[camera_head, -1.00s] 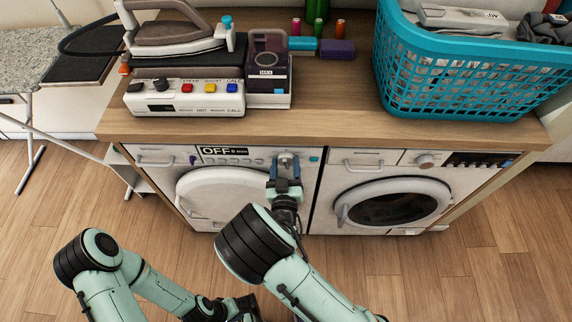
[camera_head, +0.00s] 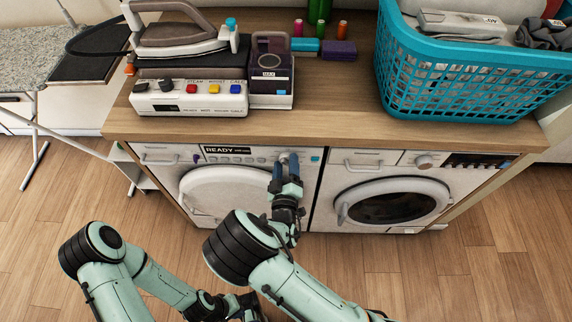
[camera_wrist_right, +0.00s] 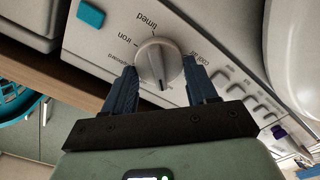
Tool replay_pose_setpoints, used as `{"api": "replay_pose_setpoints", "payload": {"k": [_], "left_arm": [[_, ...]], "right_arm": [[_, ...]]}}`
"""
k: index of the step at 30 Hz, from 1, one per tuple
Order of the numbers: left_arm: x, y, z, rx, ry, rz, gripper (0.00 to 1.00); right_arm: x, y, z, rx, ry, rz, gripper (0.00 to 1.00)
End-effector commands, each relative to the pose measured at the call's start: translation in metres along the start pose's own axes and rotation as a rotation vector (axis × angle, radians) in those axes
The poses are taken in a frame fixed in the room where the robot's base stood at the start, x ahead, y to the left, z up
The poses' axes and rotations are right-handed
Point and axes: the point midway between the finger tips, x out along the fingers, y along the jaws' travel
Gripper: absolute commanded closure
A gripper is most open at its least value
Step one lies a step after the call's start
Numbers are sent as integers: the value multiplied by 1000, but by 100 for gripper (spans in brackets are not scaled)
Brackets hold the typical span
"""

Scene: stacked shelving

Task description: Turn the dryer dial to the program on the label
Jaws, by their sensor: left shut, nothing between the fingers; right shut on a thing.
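The dryer (camera_head: 240,158) is the left machine under the counter; its display (camera_head: 227,150) reads READY. Its dial (camera_wrist_right: 158,62) is a pale round knob with a raised grip, with "timed", "iron" and "cool air" among the words around it. A dark mark on the grip points toward my gripper in the wrist view. My right gripper (camera_head: 286,165) is shut on the dial, one blue finger on each side; the dial is mostly hidden in the head view. My left gripper (camera_head: 252,306) is low at the bottom edge, shut and empty, its fingertips hard to see.
A second machine with a round dark door (camera_head: 392,207) stands to the right. On the wooden counter (camera_head: 330,118) are a steam iron (camera_head: 180,38) on its station, several spools and a teal laundry basket (camera_head: 470,75). The floor in front is clear.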

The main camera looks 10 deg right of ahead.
Motion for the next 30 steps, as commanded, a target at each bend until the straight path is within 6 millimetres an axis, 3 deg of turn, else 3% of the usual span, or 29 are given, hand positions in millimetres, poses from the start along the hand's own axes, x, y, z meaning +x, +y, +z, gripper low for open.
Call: {"api": "replay_pose_setpoints", "payload": {"k": [11,12,14,24,30], "left_arm": [[0,0,0,0,-1,0,100],[0,0,0,0,0,0,100],[0,0,0,0,0,0,100],[0,0,0,0,0,0,100],[1,0,0,0,1,0,100]], "right_arm": [[-1,-1,1,-6,-3,-3,73],[-1,-1,1,-6,-3,-3,40],[-1,-1,1,-6,-3,-3,20],[-2,-1,0,-5,-1,-2,20],[-29,-1,0,-7,0,-4,20]]}}
